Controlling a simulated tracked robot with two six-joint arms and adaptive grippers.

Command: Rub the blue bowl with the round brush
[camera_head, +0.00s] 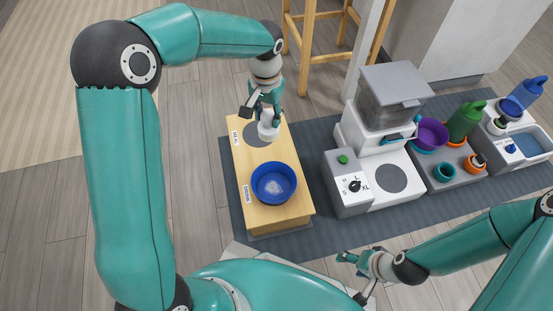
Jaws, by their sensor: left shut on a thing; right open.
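The blue bowl (274,184) stands upright on the front part of a small wooden table (291,215). A whitish patch shows on its inner floor. My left gripper (267,114) is over the far part of the table, beyond the bowl. It is shut on a white round thing, which looks like the round brush (268,128). The gripper hides its upper part. The brush is apart from the bowl, over or near a grey disc on the table; I cannot tell whether it touches the surface. My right gripper (354,268) is open and empty, low at the front, right of the table.
Right of the table stands a grey and white dispenser (384,130) with a dial. Further right, a grey tray (448,180) holds a purple bowl (431,134), a green bottle (465,120) and small pots. A blue bottle (526,93) stands beyond. A wooden stool (305,60) is behind.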

